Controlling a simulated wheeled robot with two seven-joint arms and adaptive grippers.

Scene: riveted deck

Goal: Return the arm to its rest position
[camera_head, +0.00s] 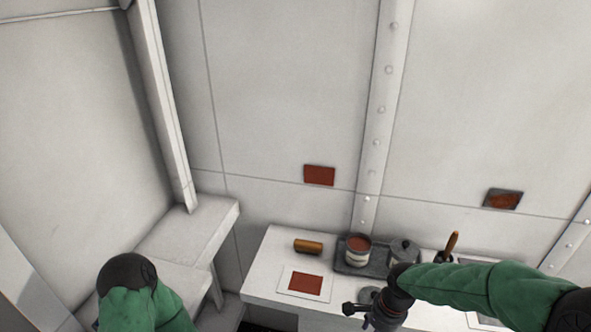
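My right arm (480,286), in a green sleeve, reaches in from the right over the white table. Its dark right gripper (368,309) is at the table's front edge, in front of the tray. Its fingers are small and dark, and I cannot tell whether they are open or hold anything. My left arm (150,308), also green with a dark cap, is at the bottom left. Its gripper is not visible.
The white table (262,272) bears a brown cylinder (308,246), a sheet with a red square (306,284), and a grey tray (376,268) with a red-topped can (357,250) and a grey lidded pot (403,250). A brown handle (452,242) stands behind my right arm. A ledge (190,232) is left.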

